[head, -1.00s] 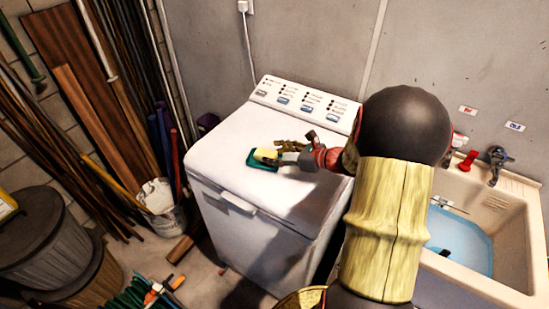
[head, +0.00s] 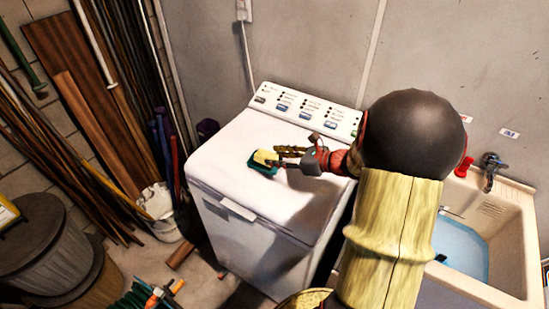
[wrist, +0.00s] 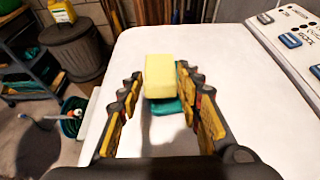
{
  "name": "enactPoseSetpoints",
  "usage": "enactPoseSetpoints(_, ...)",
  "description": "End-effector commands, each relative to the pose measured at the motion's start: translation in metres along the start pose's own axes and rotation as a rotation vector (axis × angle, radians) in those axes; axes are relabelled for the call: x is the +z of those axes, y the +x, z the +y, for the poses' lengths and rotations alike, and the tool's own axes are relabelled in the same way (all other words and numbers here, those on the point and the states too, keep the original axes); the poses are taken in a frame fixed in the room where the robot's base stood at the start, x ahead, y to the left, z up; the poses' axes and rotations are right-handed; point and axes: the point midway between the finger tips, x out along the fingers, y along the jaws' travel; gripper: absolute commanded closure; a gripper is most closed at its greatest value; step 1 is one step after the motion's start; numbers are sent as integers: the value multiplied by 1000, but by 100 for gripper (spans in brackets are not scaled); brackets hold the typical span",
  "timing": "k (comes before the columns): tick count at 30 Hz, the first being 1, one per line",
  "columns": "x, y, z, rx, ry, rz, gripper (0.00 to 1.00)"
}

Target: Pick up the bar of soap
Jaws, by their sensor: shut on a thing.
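The bar of soap (head: 264,157) is a pale yellow block at the green soap dish (head: 262,170) on top of the white washing machine (head: 232,157). My gripper (head: 279,156) reaches it from the right and is shut on it. In the wrist view the soap (wrist: 159,76) sits between the two fingertips of my gripper (wrist: 160,80). The green dish (wrist: 167,107) shows below and to the right of the soap, partly hidden by it. I cannot tell whether the soap still touches the dish.
The washer's control panel (head: 305,108) rises along the back of its lid. A utility sink (head: 505,235) with blue water stands to the right. Poles and boards lean at left, near a bucket (head: 160,205) and bins (head: 40,245). The lid around the dish is clear.

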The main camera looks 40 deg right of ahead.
Motion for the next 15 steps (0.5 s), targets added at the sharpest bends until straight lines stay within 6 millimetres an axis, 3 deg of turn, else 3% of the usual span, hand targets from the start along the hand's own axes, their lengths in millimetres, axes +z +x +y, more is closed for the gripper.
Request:
enactPoseSetpoints(1, 13, -14, 3, -5, -5, -2, 100)
enactPoseSetpoints(5, 31, -43, 12, -7, -6, -4, 100)
enactPoseSetpoints(15, 33, -107, 43, -6, -5, -6, 100)
